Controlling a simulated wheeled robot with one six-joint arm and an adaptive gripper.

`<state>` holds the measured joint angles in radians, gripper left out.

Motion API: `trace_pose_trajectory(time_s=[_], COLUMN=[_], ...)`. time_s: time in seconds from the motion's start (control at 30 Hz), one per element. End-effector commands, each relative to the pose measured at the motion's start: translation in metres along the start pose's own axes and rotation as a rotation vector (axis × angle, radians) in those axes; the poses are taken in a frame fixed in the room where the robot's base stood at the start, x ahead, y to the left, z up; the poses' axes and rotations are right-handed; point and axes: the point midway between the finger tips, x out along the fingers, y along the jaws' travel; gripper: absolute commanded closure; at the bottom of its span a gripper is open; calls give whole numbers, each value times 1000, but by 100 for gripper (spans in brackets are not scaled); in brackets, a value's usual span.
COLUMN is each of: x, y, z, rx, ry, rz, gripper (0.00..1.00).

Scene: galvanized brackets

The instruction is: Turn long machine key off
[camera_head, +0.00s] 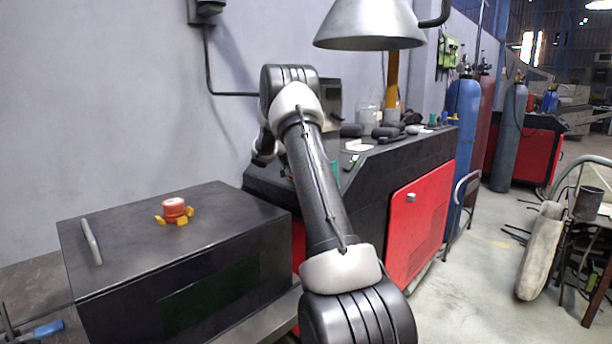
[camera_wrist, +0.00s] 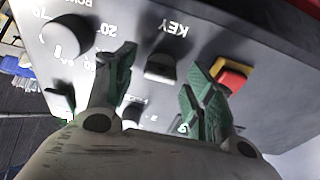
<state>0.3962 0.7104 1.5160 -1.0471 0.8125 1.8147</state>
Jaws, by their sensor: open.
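In the wrist view, a light grey control panel (camera_wrist: 190,25) fills the upper picture, its lettering upside down. The key switch (camera_wrist: 160,68), a dark knob, sits beside the printed word KEY. My gripper (camera_wrist: 160,62) is open, its green fingers spread to either side of the key in the picture; I see no clear contact. A second dark knob (camera_wrist: 132,110) shows lower between the fingers, partly hidden. In the head view, the long black machine (camera_head: 372,190) with a red door stands behind my arm, which hides the panel and most of my gripper.
A round dial knob (camera_wrist: 65,38) is left of the fingers. A red button on a yellow base (camera_wrist: 232,75) is close to the right finger.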

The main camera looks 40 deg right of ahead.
Motion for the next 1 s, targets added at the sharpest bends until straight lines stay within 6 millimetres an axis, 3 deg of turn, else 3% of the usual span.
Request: trace_pose_trajectory(time_s=[0.17, 0.4, 0.43, 0.73, 1.0], x=[0, 0, 0, 0, 0], y=[0, 0, 0, 0, 0], z=[0, 0, 0, 0, 0], rx=[0, 0, 0, -25, -166], ry=[0, 0, 0, 0, 0], rz=[0, 1, 1, -3, -18], gripper=[46, 90, 92, 92, 92])
